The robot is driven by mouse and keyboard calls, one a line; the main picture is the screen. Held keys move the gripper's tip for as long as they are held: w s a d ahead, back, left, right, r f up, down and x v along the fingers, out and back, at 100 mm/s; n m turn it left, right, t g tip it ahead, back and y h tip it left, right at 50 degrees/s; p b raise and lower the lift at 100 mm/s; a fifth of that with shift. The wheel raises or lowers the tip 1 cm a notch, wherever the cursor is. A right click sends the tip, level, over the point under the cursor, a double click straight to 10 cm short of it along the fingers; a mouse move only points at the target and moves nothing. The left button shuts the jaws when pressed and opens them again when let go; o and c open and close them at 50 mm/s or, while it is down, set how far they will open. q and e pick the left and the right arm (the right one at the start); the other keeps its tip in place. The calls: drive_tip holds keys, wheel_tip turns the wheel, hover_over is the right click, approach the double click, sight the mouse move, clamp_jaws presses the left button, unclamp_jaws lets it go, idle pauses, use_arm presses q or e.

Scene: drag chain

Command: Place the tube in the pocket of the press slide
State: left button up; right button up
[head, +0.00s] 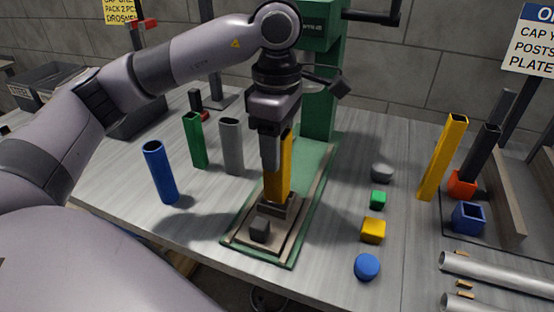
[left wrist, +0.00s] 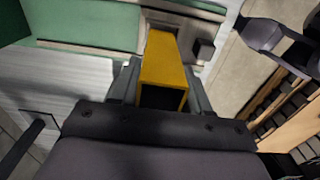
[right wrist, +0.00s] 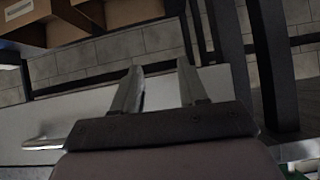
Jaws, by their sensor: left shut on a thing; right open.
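A yellow square tube (head: 277,185) stands upright in my left gripper (head: 271,160), which is shut on it. The tube also shows in the left wrist view (left wrist: 162,60), between the two fingers. Its lower end meets the brown pocket block (head: 288,207) on the press slide (head: 243,235). The block's rim hides that end, so I cannot tell how deep it sits. A small dark block (head: 260,230) stands at the slide's front. My right gripper (right wrist: 161,72) is open and empty in the right wrist view, away from the slide.
Blue (head: 160,173), green (head: 195,140) and grey (head: 231,146) tubes stand left of the slide. Several small caps, including a blue one (head: 367,266), lie right. Another yellow tube (head: 443,158) stands farther right. The green press (head: 320,100) rises behind the slide.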

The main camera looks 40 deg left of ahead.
use_arm(q)
wheel_tip(320, 180, down, 3)
drive_tip(key=shift+r, duration=0.2)
drive_tip(key=shift+f, duration=0.2)
drive_tip(key=o, duration=1.2)
drive_tip(key=shift+c, duration=0.2)
